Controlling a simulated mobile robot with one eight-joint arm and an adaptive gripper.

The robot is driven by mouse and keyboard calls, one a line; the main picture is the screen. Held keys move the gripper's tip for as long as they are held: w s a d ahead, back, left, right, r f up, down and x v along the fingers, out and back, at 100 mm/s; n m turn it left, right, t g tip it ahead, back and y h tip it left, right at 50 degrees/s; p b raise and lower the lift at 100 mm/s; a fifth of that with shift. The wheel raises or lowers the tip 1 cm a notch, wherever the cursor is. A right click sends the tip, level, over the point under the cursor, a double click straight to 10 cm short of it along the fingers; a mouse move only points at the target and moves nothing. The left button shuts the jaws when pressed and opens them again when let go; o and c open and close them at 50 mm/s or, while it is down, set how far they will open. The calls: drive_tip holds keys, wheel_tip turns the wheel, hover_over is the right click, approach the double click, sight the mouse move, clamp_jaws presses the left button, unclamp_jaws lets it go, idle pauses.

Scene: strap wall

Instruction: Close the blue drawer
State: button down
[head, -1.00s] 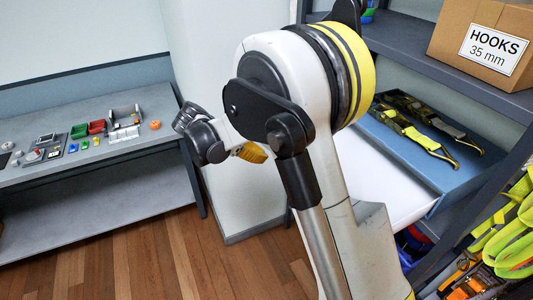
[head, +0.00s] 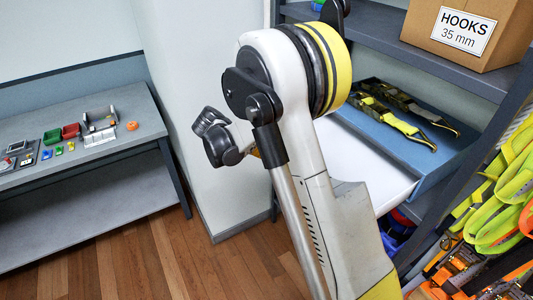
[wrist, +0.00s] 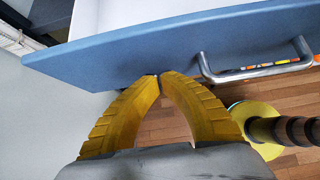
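The blue drawer (head: 432,178) stands pulled out of the grey shelf unit in the head view, partly hidden behind my arm. Two straps with metal hooks (head: 400,115) lie in its rear part. In the wrist view its blue front panel (wrist: 140,50) crosses the upper picture, with a metal bar handle (wrist: 255,72) to the right of my fingers. My gripper (wrist: 160,76) has its yellow fingertips together with nothing between them. The tips are at the panel's lower edge, left of the handle; I cannot tell whether they touch it. In the head view the fingers are mostly hidden.
A cardboard box labelled HOOKS 35 mm (head: 465,35) sits on the shelf above the drawer. Bright straps (head: 505,190) hang at the right. A grey table (head: 110,150) with small parts stands at the left. Wooden floor (head: 140,250) is clear between.

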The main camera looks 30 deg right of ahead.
drive_tip(key=shift+d, duration=0.1)
drive_tip(key=d+b, duration=0.1)
drive_tip(key=d, duration=0.7)
drive_tip(key=d+b, duration=0.1)
drive_tip(key=d, duration=0.7)
drive_tip(key=w+d, duration=0.1)
drive_tip(key=d, duration=0.7)
drive_tip(key=shift+d+b, duration=0.15)
drive_tip(key=shift+b, duration=0.25)
drive_tip(key=a, duration=0.2)
drive_tip(key=a+r, duration=0.1)
drive_tip(key=a, duration=0.2)
drive_tip(key=shift+s+a, duration=0.1)
drive_tip(key=shift+s, duration=0.05)
drive_tip(key=p+v, duration=0.1)
drive_tip(key=v, duration=0.7)
drive_tip(key=shift+r, duration=0.2)
drive_tip(key=shift+a, duration=0.2)
